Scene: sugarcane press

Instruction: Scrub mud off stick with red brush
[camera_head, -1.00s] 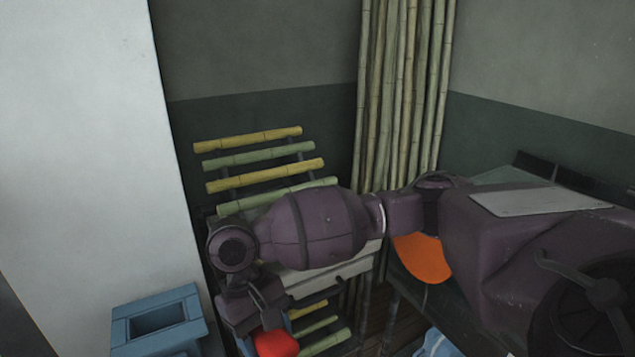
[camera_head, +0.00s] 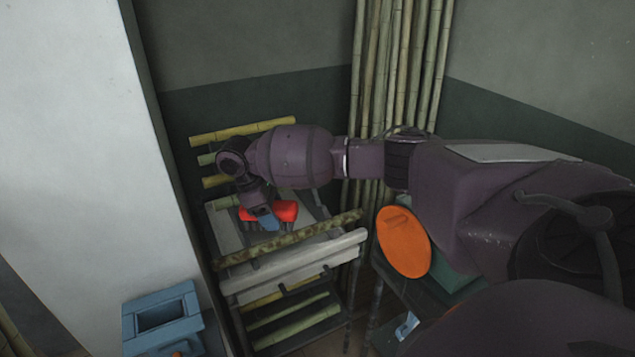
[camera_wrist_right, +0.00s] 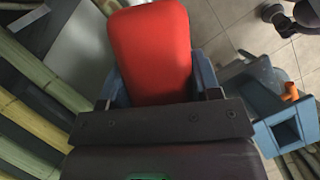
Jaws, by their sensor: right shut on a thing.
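My right gripper (camera_head: 266,216) is shut on the red brush (camera_head: 284,210) and holds it over the grey top of the rack, just behind the stick. In the right wrist view the red brush (camera_wrist_right: 150,45) sits between the blue fingers of my right gripper (camera_wrist_right: 158,78). A greenish stick with dark mud spots (camera_head: 300,235) lies across the front of the rack. The brush appears close to the stick in the head view, but I cannot tell whether they touch. My left gripper is not in view.
The wooden rack (camera_head: 300,262) holds yellow and green canes behind and below the stick. A blue box with a square opening (camera_head: 160,318) stands at the lower left. An orange disc (camera_head: 403,242) is to the right. Tall bamboo poles (camera_head: 400,90) stand in the corner.

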